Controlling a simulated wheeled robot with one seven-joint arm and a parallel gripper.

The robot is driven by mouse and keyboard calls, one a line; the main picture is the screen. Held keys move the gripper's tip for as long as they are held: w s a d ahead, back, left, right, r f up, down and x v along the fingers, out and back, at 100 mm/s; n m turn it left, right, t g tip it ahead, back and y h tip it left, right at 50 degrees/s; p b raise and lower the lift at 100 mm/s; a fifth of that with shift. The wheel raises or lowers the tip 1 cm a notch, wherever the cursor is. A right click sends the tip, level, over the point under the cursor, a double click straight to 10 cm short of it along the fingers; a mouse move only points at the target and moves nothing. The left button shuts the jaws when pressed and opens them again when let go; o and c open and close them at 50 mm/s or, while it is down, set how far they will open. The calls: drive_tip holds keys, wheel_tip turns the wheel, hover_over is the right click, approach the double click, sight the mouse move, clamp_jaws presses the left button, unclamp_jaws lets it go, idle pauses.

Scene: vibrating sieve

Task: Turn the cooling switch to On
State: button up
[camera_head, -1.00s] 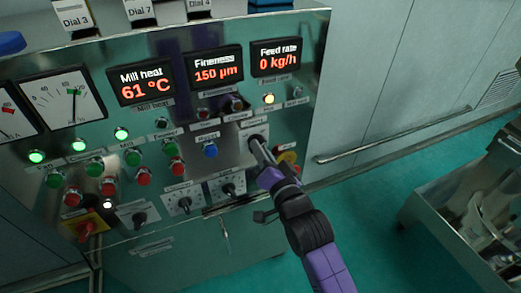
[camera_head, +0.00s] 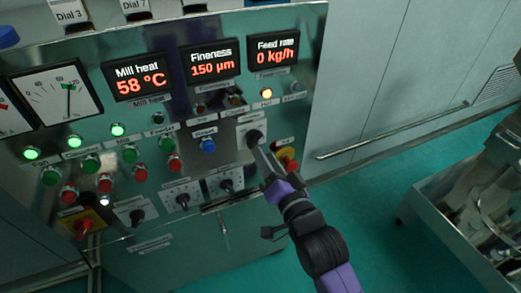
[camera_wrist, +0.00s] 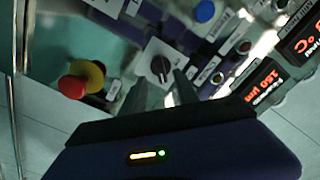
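The cooling switch (camera_head: 253,137) is a black rotary knob on a pale plate, at the right of the steel control panel. Its label is too small to read surely. In the wrist view the knob (camera_wrist: 160,66) lies just beyond and between my fingertips. My gripper (camera_head: 263,160) is just below and right of the knob in the head view, apart from it. In the wrist view my gripper (camera_wrist: 161,86) is open, with two dark fingers and nothing between them. I cannot tell which marked position the knob points to.
A red-and-yellow emergency button (camera_head: 287,160) sits close to the right of my gripper. More buttons, lamps and a blue button (camera_head: 208,145) are to the left. The mill heat display (camera_head: 138,79) reads 58 °C. A metal bin (camera_head: 455,215) stands at the right.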

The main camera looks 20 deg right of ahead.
drive_tip(key=shift+s, duration=1.4)
drive_tip(key=s+f+n+g, duration=0.1)
drive_tip(key=s+n, duration=0.3)
drive_tip(key=s, duration=1.3)
drive_tip(key=s+f+n+g, duration=0.2)
drive_tip(key=s+n, duration=0.3)
drive_tip(key=s, duration=1.3)
drive_tip(key=shift+s+f, duration=0.35)
drive_tip(key=shift+f, duration=0.15)
